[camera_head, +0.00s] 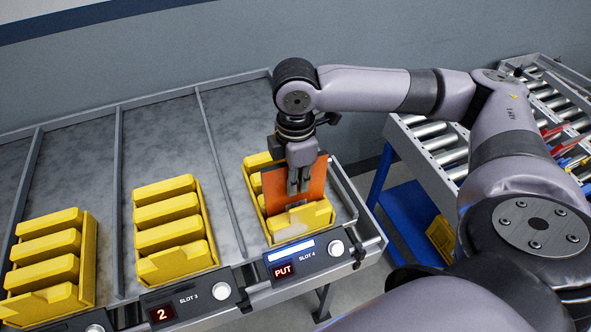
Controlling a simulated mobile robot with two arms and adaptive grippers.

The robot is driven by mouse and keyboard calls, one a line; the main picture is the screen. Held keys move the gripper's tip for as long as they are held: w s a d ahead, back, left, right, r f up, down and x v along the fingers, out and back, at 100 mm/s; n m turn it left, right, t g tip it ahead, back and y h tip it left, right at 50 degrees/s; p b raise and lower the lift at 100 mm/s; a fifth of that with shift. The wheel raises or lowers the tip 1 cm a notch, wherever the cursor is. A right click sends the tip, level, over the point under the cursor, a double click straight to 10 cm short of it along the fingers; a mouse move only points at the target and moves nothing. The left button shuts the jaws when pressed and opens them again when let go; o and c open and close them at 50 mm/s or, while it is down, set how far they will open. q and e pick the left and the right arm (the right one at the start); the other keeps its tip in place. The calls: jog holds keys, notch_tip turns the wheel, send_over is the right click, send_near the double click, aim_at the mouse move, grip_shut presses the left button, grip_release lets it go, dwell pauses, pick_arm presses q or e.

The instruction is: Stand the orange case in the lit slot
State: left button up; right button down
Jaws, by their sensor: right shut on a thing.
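The orange case (317,183) is upright, a flat panel at the yellow bin (327,218) of slot 4. My right gripper (298,188) points down from above and is shut on the case near its middle. Yellow dividers show behind the case and a yellow front part stands before it. The case's lower edge is hidden by that front part, so I cannot tell if it touches the bin floor. My left gripper is not in view.
Slot 3 holds a yellow divided bin (176,262), its display (161,314) reading 2. Another yellow bin (50,300) stands further left. Metal rails (221,170) separate the lanes. A roller conveyor (440,140) stands at right, with a blue shelf (408,215) below. A grey wall is behind.

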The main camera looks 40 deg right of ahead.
jog(key=shift+f+b, duration=0.3)
jog(key=shift+f, duration=0.75)
jog(key=c, duration=1.6)
grip_release()
jog(key=shift+o, duration=0.4)
jog(key=o, duration=0.3)
jog(key=shift+o, duration=0.2)
jog(key=shift+r, duration=0.1)
